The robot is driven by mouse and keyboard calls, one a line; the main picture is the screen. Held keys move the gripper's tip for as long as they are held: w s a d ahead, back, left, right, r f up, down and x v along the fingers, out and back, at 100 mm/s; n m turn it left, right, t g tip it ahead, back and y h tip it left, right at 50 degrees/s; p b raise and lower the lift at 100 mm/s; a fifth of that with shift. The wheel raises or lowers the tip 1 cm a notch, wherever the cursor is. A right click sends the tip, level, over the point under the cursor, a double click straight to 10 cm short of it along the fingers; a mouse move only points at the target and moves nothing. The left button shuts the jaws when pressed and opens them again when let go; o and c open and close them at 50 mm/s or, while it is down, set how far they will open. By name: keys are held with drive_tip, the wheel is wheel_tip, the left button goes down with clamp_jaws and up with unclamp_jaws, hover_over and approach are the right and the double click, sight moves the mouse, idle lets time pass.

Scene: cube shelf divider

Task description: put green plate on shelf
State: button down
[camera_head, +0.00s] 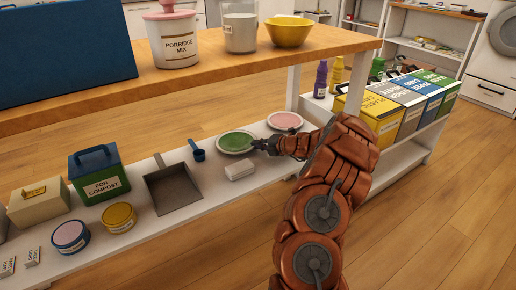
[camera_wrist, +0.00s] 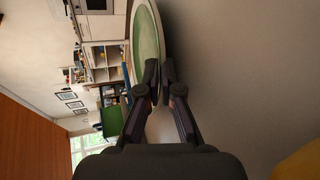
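The green plate (camera_head: 237,141), with a pale rim, lies on or just above the lower white shelf board (camera_head: 216,188) in the head view. My gripper (camera_head: 262,145) is at the plate's right edge. In the wrist view the plate (camera_wrist: 147,35) appears edge-on, and the fingertips of my gripper (camera_wrist: 160,72) are close together at its rim. One finger overlaps the plate's face and the other is beside the rim on the shelf side. The frames do not show clearly whether the fingers press on the rim.
A pink plate (camera_head: 285,121) lies just behind. A white block (camera_head: 240,171), blue scoop (camera_head: 197,150) and grey dustpan (camera_head: 172,188) are nearby. The wooden upper board (camera_head: 215,62) overhangs, carrying a porridge jar (camera_head: 172,38) and yellow bowl (camera_head: 288,31). Recycling bins (camera_head: 385,108) stand at right.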

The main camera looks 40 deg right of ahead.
drive_tip(key=shift+r, duration=0.1)
drive_tip(key=c, duration=1.6)
unclamp_jaws()
drive_tip(key=shift+s+r, duration=0.15)
drive_tip(key=shift+s, duration=0.05)
drive_tip(key=p+v, duration=0.5)
drive_tip(key=v, duration=0.6)
drive_tip(key=shift+s+d+p, duration=0.1)
drive_tip(key=shift+s+p, duration=0.2)
